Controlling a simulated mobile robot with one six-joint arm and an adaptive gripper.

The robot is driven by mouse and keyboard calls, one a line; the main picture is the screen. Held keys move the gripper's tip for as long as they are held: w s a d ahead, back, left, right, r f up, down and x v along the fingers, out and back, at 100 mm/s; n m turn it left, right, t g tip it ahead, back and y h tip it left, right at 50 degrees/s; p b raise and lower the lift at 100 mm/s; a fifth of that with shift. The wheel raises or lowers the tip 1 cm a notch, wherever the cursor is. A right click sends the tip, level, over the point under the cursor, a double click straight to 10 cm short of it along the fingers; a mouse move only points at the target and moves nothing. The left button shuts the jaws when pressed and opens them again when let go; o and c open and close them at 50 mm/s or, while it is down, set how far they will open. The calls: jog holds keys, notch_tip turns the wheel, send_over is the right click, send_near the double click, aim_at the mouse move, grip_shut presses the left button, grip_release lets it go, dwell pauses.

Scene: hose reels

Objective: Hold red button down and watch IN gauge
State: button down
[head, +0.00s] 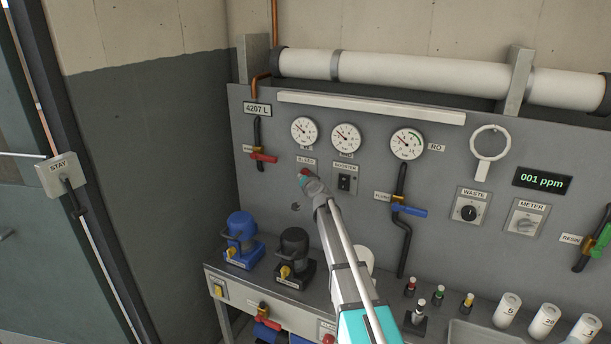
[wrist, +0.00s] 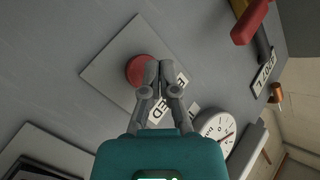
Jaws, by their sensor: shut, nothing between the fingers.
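The red button (wrist: 140,68) sits on a light square plate on the grey panel in the wrist view, with a partly hidden label beside it. In the head view a bit of its red (head: 302,171) shows under the "BLEED" label. My gripper (wrist: 158,68) is shut and empty; its fingertips overlap the button's edge in the picture. I cannot tell whether they press it. My gripper also shows in the head view (head: 308,180). The leftmost gauge (head: 304,130), seemingly the IN gauge, is unobstructed above; its small label and reading are unclear. A dial (wrist: 214,127) shows partly in the wrist view.
The middle gauge (head: 346,138) and RO gauge (head: 407,143) are to the right. A red-handled valve (head: 264,157) is left of the button, a black switch (head: 344,183) right. Blue (head: 240,240) and black (head: 294,257) pumps stand on the bench below.

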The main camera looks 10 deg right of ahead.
jog(key=shift+w+d, duration=0.1)
jog(key=shift+w, duration=0.05)
jog(key=shift+w+d, duration=0.15)
jog(key=shift+w, duration=0.1)
jog(key=shift+w+d, duration=0.35)
jog(key=shift+w, duration=0.15)
dwell(1.6)
jog(key=shift+s, duration=0.15)
dwell(2.7)
jog(key=shift+s+a, duration=0.6)
jog(key=shift+s, duration=0.1)
jog(key=shift+s+a, duration=0.75)
jog(key=shift+s, duration=0.25)
jog(key=shift+s+a, duration=0.7)
jog(key=shift+s, duration=0.3)
